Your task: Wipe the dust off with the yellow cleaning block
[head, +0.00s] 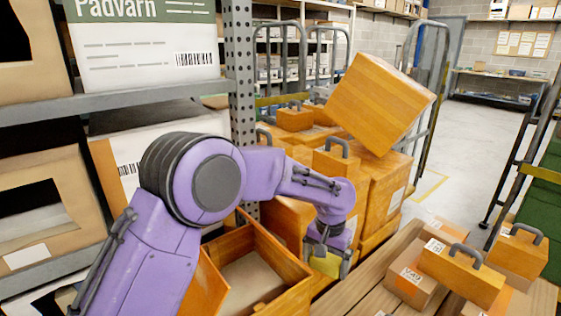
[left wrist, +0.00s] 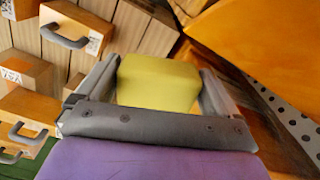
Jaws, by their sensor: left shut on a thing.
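My left gripper (head: 328,258) is shut on the yellow cleaning block (head: 325,265). In the left wrist view the block (left wrist: 158,84) sits between the two fingers of the gripper (left wrist: 158,90). The block is held near the slatted wooden surface (head: 375,272), beside an open wooden box. I cannot tell whether it touches anything. No dust can be made out in either view. My right gripper is not in view.
An open wooden box (head: 282,250) stands left of the gripper. Wooden cases with grey handles (head: 462,272) lie at the right. A large tilted wooden box (head: 378,103) rests on stacked boxes behind. A metal rack post (head: 240,75) stands at the left. Clear floor (head: 480,140) lies behind.

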